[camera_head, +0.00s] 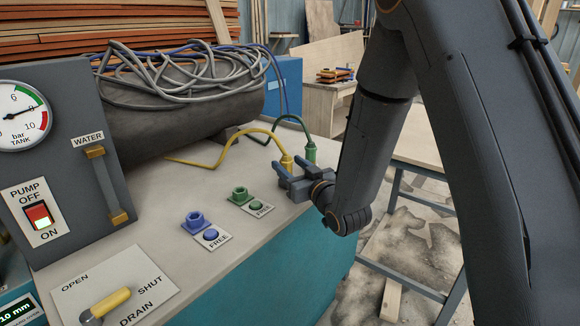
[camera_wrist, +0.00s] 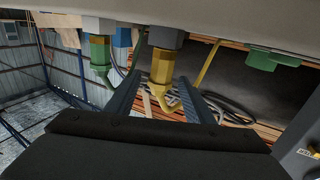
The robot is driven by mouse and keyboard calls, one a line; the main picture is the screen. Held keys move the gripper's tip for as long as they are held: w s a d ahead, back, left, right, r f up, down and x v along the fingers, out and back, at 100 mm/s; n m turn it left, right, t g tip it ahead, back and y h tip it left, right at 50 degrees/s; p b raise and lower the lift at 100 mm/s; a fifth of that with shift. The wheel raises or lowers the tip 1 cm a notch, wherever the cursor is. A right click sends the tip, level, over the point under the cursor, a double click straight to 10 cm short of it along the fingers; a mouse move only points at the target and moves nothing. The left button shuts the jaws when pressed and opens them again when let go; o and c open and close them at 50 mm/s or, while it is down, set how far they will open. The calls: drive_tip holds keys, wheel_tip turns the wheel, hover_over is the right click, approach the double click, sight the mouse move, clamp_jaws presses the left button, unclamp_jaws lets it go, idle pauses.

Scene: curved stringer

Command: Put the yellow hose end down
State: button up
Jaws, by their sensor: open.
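The yellow hose end (camera_head: 287,163) is a yellow fitting with a yellow hose curving away to the left over the bench top. My gripper (camera_head: 289,183) is at it, near the right edge of the bench, with the jaws open. In the wrist view, where the bench shows at the top, the yellow hose end (camera_wrist: 163,67) lies between the spread fingers of my gripper (camera_wrist: 158,98). Its grey tip reaches up to the bench surface there; I cannot tell whether it touches. In the head view the fingers partly hide its lower part.
A green hose end (camera_head: 310,152) stands close by on the right. Blue (camera_head: 195,222) and green (camera_head: 240,196) sockets with "FREE" labels are on the bench. A gauge panel (camera_head: 60,160) and drain lever (camera_head: 108,303) are at left.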

drive_tip(key=b+v, duration=0.2)
drive_tip(key=v, duration=1)
drive_tip(key=s+d+f+m+g+h, duration=0.35)
drive_tip(key=d+f+g+h, duration=0.4)
drive_tip(key=d+f, duration=0.3)
drive_tip(key=s+d+r+m+g+h, duration=0.1)
drive_tip(key=s+g, duration=0.7)
drive_tip(key=s, duration=1)
drive_tip(key=d+m, duration=0.1)
drive_tip(key=d, duration=0.1)
drive_tip(key=shift+s+d, duration=0.15)
drive_tip(key=shift+d, duration=0.2)
